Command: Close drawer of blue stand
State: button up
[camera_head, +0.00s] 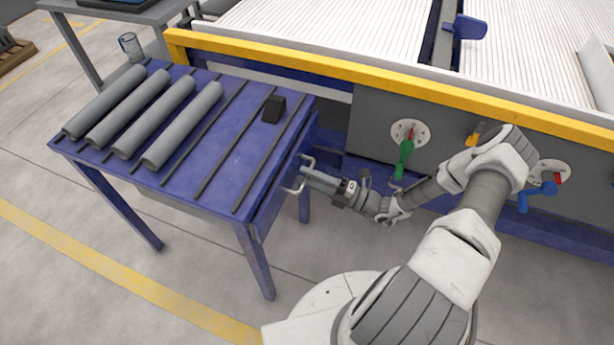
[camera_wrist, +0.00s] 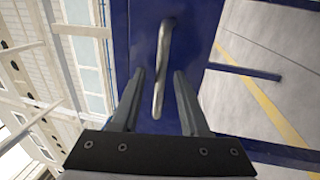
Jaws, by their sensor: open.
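The blue stand (camera_head: 150,185) is at the left in the head view. Its drawer front (camera_head: 272,200) is on the right side, standing slightly out from under the tabletop edge. The silver bar handle (camera_head: 306,161) is on that front, partly hidden by my gripper (camera_head: 306,176). In the wrist view the handle (camera_wrist: 163,60) runs upright on the blue drawer front (camera_wrist: 190,35). My open gripper (camera_wrist: 160,74) has one finger on each side of the handle, seemingly without gripping it. I cannot tell whether the fingers touch the drawer front.
Several grey pipes (camera_head: 183,125) and a small black block (camera_head: 274,108) lie on the stand. A yellow rail (camera_head: 350,72) and a grey panel with a green valve handle (camera_head: 404,155) and a blue valve handle (camera_head: 540,190) stand behind my arm. A glass (camera_head: 131,47) stands behind the stand's far edge.

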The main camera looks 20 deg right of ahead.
jog(key=shift+w+a, duration=0.15)
jog(key=shift+a, duration=0.1)
grip_shut()
dwell(1.4)
